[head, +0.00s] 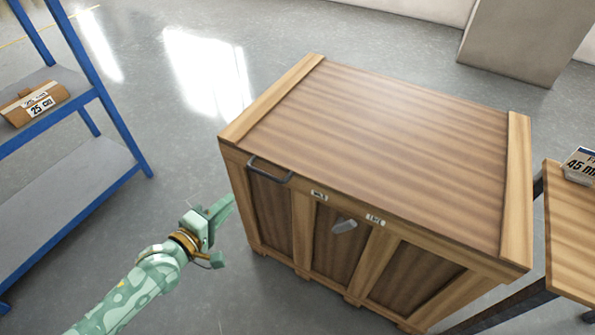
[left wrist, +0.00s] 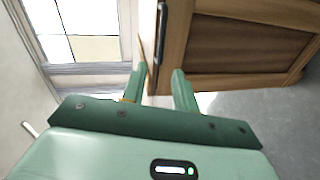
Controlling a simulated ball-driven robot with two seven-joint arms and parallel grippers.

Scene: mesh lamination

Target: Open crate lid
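The wooden crate (head: 340,230) stands on the floor in the middle of the head view, with its flat brown lid (head: 390,140) down on top. My right gripper is not in view.
A blue shelf rack (head: 120,130) with a brown package (head: 33,103) stands at the left. A wooden table (head: 575,240) with a labelled box (head: 580,167) is close to the crate's right side. Grey floor (head: 190,135) is clear between rack and crate.

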